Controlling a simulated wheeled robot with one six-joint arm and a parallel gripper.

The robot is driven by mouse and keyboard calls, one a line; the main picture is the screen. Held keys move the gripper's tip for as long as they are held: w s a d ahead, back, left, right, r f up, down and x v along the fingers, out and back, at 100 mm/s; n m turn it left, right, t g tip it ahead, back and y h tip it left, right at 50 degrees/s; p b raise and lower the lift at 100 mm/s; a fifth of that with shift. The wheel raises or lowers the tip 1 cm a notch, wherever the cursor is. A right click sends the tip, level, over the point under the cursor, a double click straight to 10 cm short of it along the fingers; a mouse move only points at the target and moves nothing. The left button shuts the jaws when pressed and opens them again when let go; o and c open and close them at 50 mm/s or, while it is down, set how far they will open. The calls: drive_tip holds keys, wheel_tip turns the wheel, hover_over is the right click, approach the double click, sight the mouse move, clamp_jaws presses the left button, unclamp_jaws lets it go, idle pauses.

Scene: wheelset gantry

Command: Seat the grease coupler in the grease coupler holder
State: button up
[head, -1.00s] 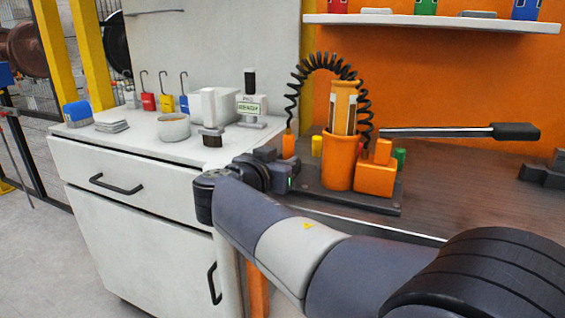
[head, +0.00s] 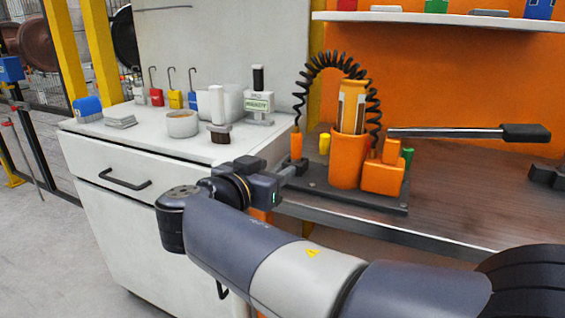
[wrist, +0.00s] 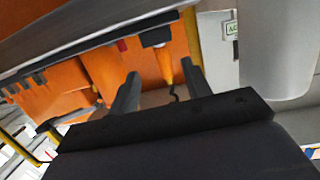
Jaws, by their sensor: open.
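The grease coupler appears to be the small upright orange piece (head: 297,147) at the left end of the coiled black hose, beside the orange grease pump (head: 346,160). I cannot clearly make out its holder; the coupler's lower end is partly hidden behind my gripper. My gripper (head: 293,172) is open, low in front of the coupler, near the left front corner of the dark base plate (head: 385,205). In the wrist view its two fingers (wrist: 159,68) stand apart with an orange shape between and beyond them. I cannot tell whether they touch anything.
A long black-handled lever (head: 450,133) sticks out right of the pump. Small yellow (head: 324,144) and green (head: 407,157) pieces stand near it. The white cabinet (head: 150,160) at left carries a bowl (head: 182,123), brush and bottles. The dark bench (head: 470,200) is clear at front right.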

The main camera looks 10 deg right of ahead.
sight(293, 158)
drive_tip(key=shift+v, duration=1.5)
drive_tip(key=shift+w+d, duration=0.1)
drive_tip(key=b+x, duration=0.1)
drive_tip(key=x, duration=0.9)
drive_tip(key=shift+w+f, duration=0.15)
drive_tip(key=shift+w+d, duration=0.2)
drive_tip(key=shift+r+p, duration=0.25)
drive_tip(key=shift+p, duration=0.1)
drive_tip(key=shift+a+f, duration=0.1)
drive_tip(key=shift+f, duration=0.1)
